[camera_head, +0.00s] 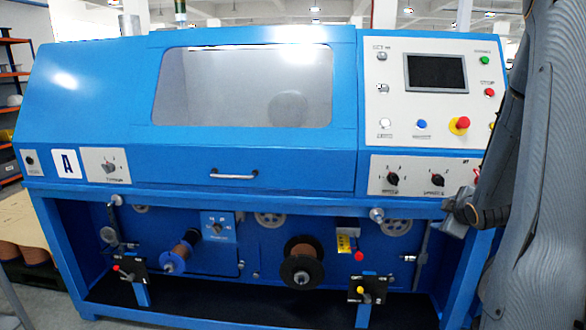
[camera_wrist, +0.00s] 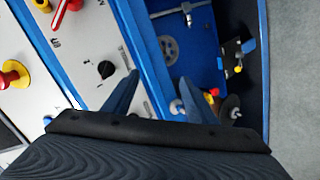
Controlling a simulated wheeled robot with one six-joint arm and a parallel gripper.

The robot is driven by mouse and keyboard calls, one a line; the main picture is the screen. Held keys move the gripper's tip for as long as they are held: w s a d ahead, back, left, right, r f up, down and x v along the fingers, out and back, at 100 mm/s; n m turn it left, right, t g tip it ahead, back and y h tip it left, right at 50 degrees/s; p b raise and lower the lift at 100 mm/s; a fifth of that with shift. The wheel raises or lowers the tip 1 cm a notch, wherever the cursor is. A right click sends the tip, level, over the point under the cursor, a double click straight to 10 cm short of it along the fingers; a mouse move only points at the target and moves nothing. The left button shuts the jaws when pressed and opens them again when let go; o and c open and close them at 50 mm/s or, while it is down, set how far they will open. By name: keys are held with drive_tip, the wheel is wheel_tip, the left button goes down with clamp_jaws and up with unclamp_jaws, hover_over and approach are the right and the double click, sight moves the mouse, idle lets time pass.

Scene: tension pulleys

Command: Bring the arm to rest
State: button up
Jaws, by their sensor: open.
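My gripper (camera_wrist: 160,94) is open, with its two blue-grey fingers apart and nothing seen between them. In the head view my gripper (camera_head: 458,214) is at the right, in front of the blue machine (camera_head: 270,172), near the lower right corner of its control panel. My grey arm fills the right edge of that view. The wrist view shows the panel on the left and the machine's lower bay on the right, turned on its side. I cannot tell whether the fingers touch the machine.
The control panel holds a screen (camera_head: 436,73), a red emergency button (camera_head: 460,125) and rotary knobs (camera_head: 438,179). Below are a copper spool (camera_head: 187,255), a black-rimmed spool (camera_head: 302,262) and grey pulleys (camera_head: 397,227). Shelves (camera_head: 12,100) stand at the far left. Grey floor (camera_wrist: 293,80) shows clear beside the machine.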

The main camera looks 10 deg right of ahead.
drive_tip(key=s+a+f+m+g+y, duration=0.15)
drive_tip(key=s+a, duration=0.25)
drive_tip(key=a, duration=0.6)
drive_tip(key=s+a+m+g+y, duration=0.1)
drive_tip(key=s+a+m+g, duration=0.25)
drive_tip(key=a, duration=0.75)
drive_tip(key=s+a+f+m+g+y, duration=0.15)
drive_tip(key=s+a, duration=0.25)
drive_tip(key=a, duration=0.6)
drive_tip(key=s+a+m+g+p, duration=0.1)
drive_tip(key=s+a+g, duration=0.3)
drive_tip(key=s+a, duration=0.6)
drive_tip(key=shift+s+r+m+y, duration=0.2)
drive_tip(key=shift+r+m+y, duration=0.1)
drive_tip(key=shift+m+y, duration=0.15)
